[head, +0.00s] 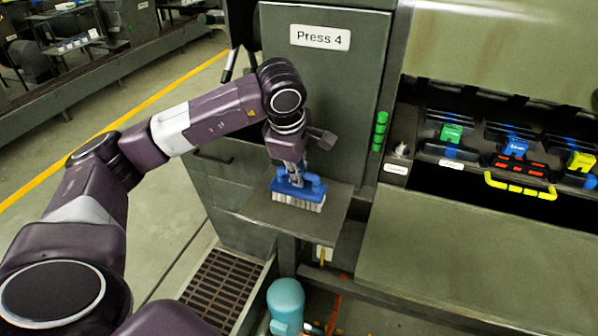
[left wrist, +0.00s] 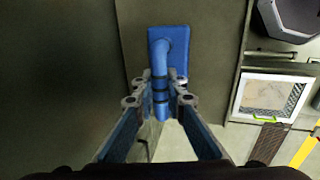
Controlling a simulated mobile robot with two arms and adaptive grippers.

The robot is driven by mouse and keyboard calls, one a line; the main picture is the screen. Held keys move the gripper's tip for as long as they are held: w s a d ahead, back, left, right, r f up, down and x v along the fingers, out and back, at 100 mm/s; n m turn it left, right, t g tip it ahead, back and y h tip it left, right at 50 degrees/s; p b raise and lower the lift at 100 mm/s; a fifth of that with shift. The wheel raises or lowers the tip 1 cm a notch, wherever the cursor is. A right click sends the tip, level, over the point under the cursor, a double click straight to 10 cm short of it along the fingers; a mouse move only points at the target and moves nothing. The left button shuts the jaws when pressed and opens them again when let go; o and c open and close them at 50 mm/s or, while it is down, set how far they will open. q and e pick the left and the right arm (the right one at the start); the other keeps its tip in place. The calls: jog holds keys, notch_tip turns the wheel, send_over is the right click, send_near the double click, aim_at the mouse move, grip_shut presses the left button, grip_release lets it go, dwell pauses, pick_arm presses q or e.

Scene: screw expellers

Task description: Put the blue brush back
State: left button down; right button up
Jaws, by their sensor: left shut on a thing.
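The blue brush (head: 299,190) has a blue body and handle with pale bristles pointing down. It is at the small grey shelf (head: 255,212) on the front of the press cabinet labelled Press 4. I cannot tell whether the bristles touch the shelf. My left gripper (head: 292,172) is above the brush, shut on its blue handle. In the left wrist view the brush (left wrist: 168,45) extends ahead of the left gripper (left wrist: 160,92), whose two fingers close around the handle. My right gripper is not in view.
The Press 4 cabinet (head: 330,90) rises directly behind the shelf. To the right are a sloped green panel (head: 470,250), a yellow handle (head: 520,188) and coloured units. Below stand a teal motor-like cylinder (head: 286,300) and a floor grate (head: 222,285).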

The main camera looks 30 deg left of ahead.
pick_arm(q)
jog(key=shift+d+f, duration=0.1)
jog(key=c, duration=2)
grip_release()
jog(key=shift+o, duration=0.2)
jog(key=shift+r, duration=0.4)
jog(key=b+v, duration=0.1)
jog(key=v, duration=1)
jog(key=shift+r, duration=0.25)
